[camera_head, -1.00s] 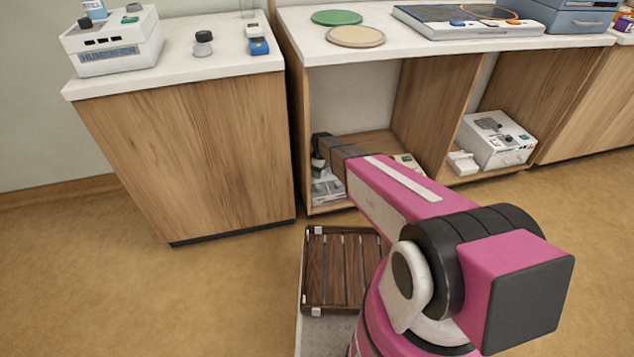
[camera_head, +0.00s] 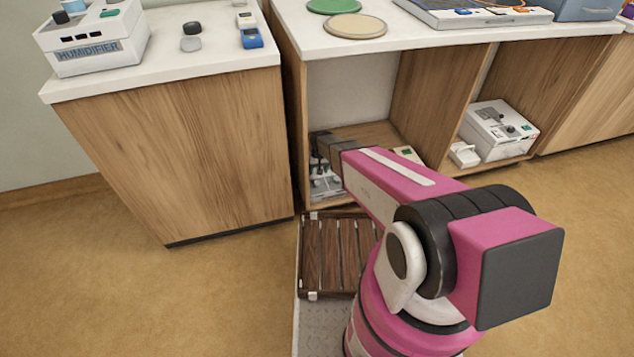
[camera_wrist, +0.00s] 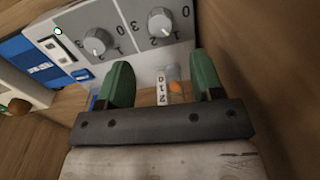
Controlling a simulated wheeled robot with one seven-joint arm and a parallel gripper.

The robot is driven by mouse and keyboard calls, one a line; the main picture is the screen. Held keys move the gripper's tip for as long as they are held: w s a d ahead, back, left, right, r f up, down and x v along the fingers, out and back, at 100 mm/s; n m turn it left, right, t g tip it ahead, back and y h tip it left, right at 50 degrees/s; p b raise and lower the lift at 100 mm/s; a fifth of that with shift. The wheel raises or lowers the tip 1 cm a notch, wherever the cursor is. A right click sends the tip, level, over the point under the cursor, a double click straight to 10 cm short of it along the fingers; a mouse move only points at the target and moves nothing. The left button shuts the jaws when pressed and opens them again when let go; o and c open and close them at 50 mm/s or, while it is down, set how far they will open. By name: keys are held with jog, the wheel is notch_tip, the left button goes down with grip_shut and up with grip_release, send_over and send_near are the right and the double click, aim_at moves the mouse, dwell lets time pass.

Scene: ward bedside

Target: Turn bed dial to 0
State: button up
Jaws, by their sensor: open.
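In the wrist view a grey control panel (camera_wrist: 128,14) carries two round grey dials, a left one (camera_wrist: 97,42) and a right one (camera_wrist: 160,22), each ringed by numbers. I cannot tell which is the bed dial, nor surely where the pointers stand. My gripper (camera_wrist: 163,84) is open, its two green fingers apart with no dial between them, below the dials in the picture. A small white numbered label (camera_wrist: 162,86) and an orange spot (camera_wrist: 176,86) show between the fingers. In the head view the panel's unit (camera_head: 325,184) is in the lower compartment, partly hidden by my arm.
Wooden compartment walls (camera_wrist: 262,60) stand close at the right of the gripper. A blue and white object (camera_wrist: 36,65) lies left of the panel. In the head view a humidifier (camera_head: 92,50) stands on the left counter, and a white device (camera_head: 498,130) sits in the right compartment.

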aim_at(317, 182)
jog(key=f, duration=0.8)
jog(key=shift+a+f, duration=0.2)
jog(key=shift+f, duration=0.15)
jog(key=c, duration=0.9)
